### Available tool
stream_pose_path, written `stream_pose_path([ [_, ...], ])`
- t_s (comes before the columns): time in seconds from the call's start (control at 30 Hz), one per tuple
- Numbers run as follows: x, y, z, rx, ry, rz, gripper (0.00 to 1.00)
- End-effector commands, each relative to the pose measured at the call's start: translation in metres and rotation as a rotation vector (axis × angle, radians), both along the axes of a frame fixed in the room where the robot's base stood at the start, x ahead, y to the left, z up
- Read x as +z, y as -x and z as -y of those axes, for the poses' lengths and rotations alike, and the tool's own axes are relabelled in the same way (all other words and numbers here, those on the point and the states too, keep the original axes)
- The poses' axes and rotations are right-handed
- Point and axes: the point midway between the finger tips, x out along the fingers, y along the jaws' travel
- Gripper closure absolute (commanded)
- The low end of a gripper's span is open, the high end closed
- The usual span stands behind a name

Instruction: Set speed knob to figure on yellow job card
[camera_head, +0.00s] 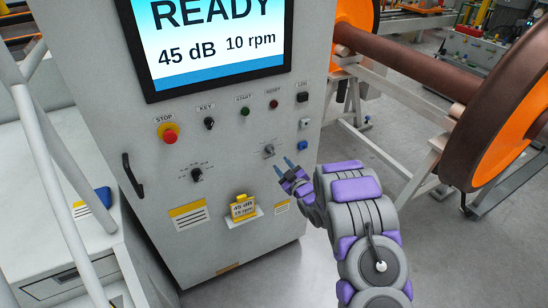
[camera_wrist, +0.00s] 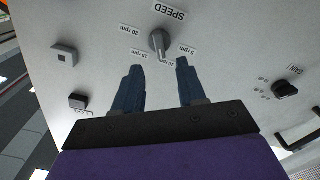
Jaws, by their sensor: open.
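The speed knob (camera_head: 269,150) is a small grey knob on the cabinet front. In the wrist view the speed knob (camera_wrist: 158,43) sits under the word SPEED, upside down, among labels of 20, 15, 10 and 5 rpm. Its bar lies toward the labels between the fingers, apparently near 10 rpm; the exact setting is hard to read. The yellow job card (camera_head: 243,207) reads 45 dB, 10 rpm. My gripper (camera_head: 282,164) is open just below and right of the knob. In the wrist view its blue fingertips (camera_wrist: 159,65) are spread, apart from the knob.
The screen (camera_head: 215,45) reads READY, 45 dB, 10 rpm. The gain knob (camera_head: 197,174) is left of the speed knob. An orange wheelset (camera_head: 500,110) stands right.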

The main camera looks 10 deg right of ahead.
Motion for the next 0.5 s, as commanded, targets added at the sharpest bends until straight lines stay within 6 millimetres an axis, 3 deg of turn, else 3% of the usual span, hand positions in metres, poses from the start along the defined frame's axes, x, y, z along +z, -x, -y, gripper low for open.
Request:
stream_pose_path([
  [0.3,0.0,-0.047,-0.016,0.001,-0.001,0.005,0.6],
  [0.5,0.001,-0.065,-0.022,0.001,0.0,0.004,0.6],
])
